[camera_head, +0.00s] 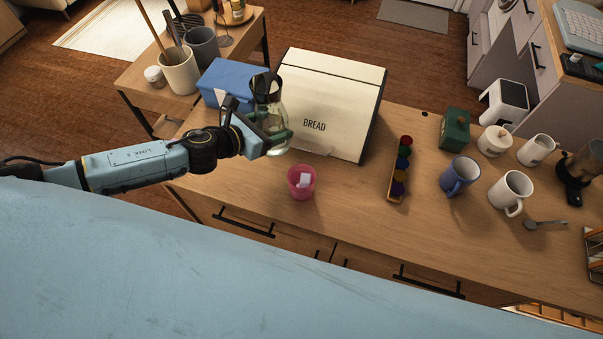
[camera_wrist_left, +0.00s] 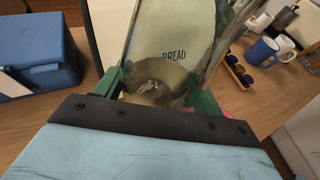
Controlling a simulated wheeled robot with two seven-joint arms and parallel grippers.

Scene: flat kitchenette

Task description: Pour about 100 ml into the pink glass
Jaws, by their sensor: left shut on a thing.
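The pink glass (camera_head: 301,182) stands upright on the wooden counter near its front edge, with something pale showing inside it. My left gripper (camera_head: 277,136) is shut on a clear glass carafe (camera_head: 273,108) with a dark top. The carafe is roughly upright, up and left of the pink glass and apart from it in the head view. In the left wrist view the carafe (camera_wrist_left: 160,75) sits between the green fingers (camera_wrist_left: 158,95) and shows some liquid low inside. Only a sliver of pink shows behind the right finger there. My right gripper is not in view.
A cream bread box (camera_head: 325,110) stands right behind the carafe, with a blue box (camera_head: 222,80) to its left. A rack of coloured capsules (camera_head: 400,172), a blue mug (camera_head: 458,174) and a white mug (camera_head: 511,190) stand to the right. Counter between glass and rack is clear.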

